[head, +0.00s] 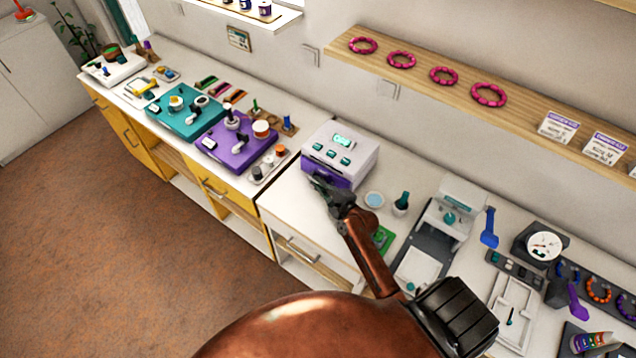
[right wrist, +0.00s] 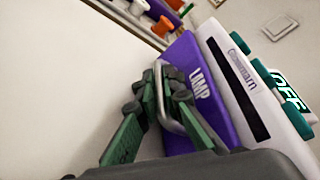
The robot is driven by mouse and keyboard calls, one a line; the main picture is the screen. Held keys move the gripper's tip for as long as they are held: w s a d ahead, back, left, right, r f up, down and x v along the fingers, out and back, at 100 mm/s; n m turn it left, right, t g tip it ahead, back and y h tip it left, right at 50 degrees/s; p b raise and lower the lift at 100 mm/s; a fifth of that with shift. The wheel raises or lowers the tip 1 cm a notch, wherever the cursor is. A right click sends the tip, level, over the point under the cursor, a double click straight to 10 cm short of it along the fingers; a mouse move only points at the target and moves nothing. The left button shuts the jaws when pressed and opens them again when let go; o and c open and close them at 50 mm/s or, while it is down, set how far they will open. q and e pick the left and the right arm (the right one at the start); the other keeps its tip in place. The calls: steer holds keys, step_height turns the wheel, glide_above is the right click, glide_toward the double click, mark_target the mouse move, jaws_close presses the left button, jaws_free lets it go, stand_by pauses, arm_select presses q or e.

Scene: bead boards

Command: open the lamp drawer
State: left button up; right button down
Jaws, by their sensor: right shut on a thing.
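The lamp unit (head: 345,150) is a white box with teal buttons and a lit display, standing on the counter near the middle of the head view. Its purple lamp drawer (head: 312,168) is at the bottom front. In the right wrist view the purple drawer front (right wrist: 196,92) carries the word LAMP, and the display reads OFF. My right gripper (right wrist: 163,88) is shut on the drawer's grey bar handle (right wrist: 172,118); the fingers partly hide it. In the head view my right gripper (head: 319,184) covers part of the drawer front. I see no clear gap behind the front.
A small blue-white dish (head: 374,199) and a teal-topped pot (head: 401,203) stand right of the unit. Purple (head: 240,151) and teal (head: 183,118) boards with parts lie to the left. The counter directly before the drawer is mostly bare. A wooden shelf (head: 450,80) runs above.

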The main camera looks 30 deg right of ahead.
steer(key=s+a+p, duration=0.1)
steer(key=a+p, duration=0.1)
steer(key=a, duration=0.1)
steer(key=s+a+p, duration=0.2)
steer(key=a, duration=0.2)
steer(key=s+a+p, duration=0.2)
steer(key=a+p, duration=0.1)
steer(key=a, duration=0.1)
steer(key=shift+a, duration=0.25)
steer(key=shift+a+f, duration=0.1)
steer(key=shift+a, duration=0.1)
steer(key=c, duration=2.3)
jaws_free()
steer(key=v, duration=1.2)
